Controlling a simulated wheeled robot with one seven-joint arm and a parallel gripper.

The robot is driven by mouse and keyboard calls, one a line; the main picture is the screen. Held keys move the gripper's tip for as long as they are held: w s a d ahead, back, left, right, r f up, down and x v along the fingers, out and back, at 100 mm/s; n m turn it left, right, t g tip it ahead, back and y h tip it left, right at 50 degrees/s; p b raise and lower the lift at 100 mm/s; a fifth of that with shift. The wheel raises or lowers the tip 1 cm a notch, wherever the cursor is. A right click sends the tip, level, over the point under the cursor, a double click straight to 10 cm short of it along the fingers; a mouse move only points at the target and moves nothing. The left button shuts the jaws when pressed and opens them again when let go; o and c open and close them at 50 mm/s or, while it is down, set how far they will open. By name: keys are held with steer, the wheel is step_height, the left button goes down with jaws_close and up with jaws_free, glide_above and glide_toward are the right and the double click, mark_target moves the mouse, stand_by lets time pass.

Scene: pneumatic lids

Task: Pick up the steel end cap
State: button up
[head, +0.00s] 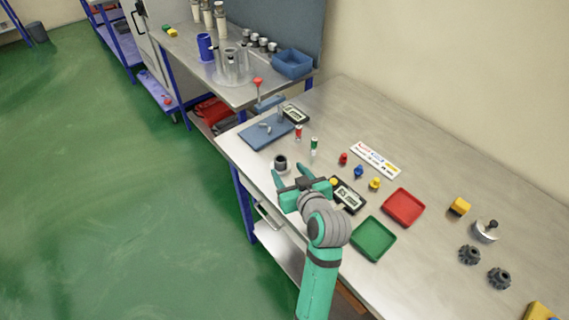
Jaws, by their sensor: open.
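A small grey metal cylinder with a dark round top (280,162) stands near the front edge of the steel bench. It may be the steel end cap, but its details are too small to be sure. My gripper (291,174) is over the bench just in front of it, with its two teal fingers apart and nothing seen between them. The fingers point towards the cylinder; whether they touch it cannot be told. A silver disc with a dark knob (485,232) lies far off at the right of the bench.
A blue fixture plate with a red-knobbed lever (265,131) stands behind left. Small red, blue and yellow fittings (359,172), a meter (348,196), a red tray (403,208) and a green tray (373,240) lie to the right. Dark knobbed parts (469,255) lie farther right.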

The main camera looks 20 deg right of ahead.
mark_target(279, 157)
steer(key=x, duration=0.8)
steer(key=shift+w+r, duration=0.15)
steer(key=shift+r, duration=0.1)
jaws_close()
steer(key=shift+r, duration=0.2)
